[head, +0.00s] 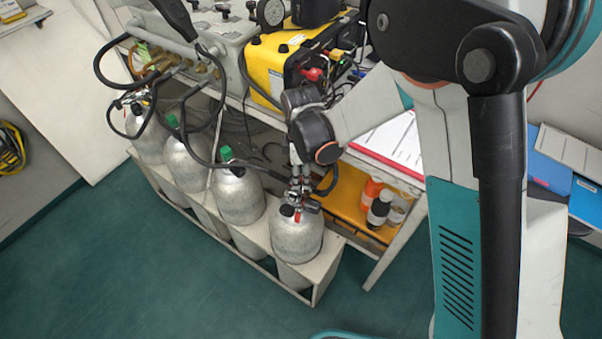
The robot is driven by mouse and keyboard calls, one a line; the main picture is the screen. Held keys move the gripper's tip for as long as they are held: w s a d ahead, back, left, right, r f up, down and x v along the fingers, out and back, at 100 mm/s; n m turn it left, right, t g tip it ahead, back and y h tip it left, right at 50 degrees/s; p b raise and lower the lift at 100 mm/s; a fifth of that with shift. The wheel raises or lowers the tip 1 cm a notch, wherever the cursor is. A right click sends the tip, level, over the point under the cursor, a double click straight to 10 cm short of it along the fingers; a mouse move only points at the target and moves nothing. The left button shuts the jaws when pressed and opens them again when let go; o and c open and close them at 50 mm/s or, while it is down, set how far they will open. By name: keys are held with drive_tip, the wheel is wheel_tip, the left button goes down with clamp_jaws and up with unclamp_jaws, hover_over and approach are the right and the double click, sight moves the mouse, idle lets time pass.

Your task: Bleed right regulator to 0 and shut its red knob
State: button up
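The right grey cylinder (298,240) stands upright at the right end of the rack, with a regulator (299,203) on its top. Small red parts show on and around the regulator, one of them low at its front; I cannot tell which is the red knob. My gripper (300,186) hangs from the dark wrist directly above this regulator, at or very near it. The wrist and the metal fittings overlap, so the fingertips, any contact and any gauge reading cannot be made out.
Several more cylinders (239,196) stand to the left in the white rack (322,268), two with green caps. Black hoses run up to a grey panel case (213,31) and a yellow unit (268,70). Small bottles (379,209) stand on an orange surface at right. Green floor in front is clear.

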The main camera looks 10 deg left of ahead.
clamp_jaws()
drive_tip(key=shift+m, duration=0.4)
drive_tip(key=m, duration=0.3)
drive_tip(key=shift+m, duration=0.3)
drive_tip(key=m, duration=0.4)
drive_tip(key=shift+m, duration=0.3)
drive_tip(key=m, duration=1.2)
drive_tip(key=shift+m, duration=0.4)
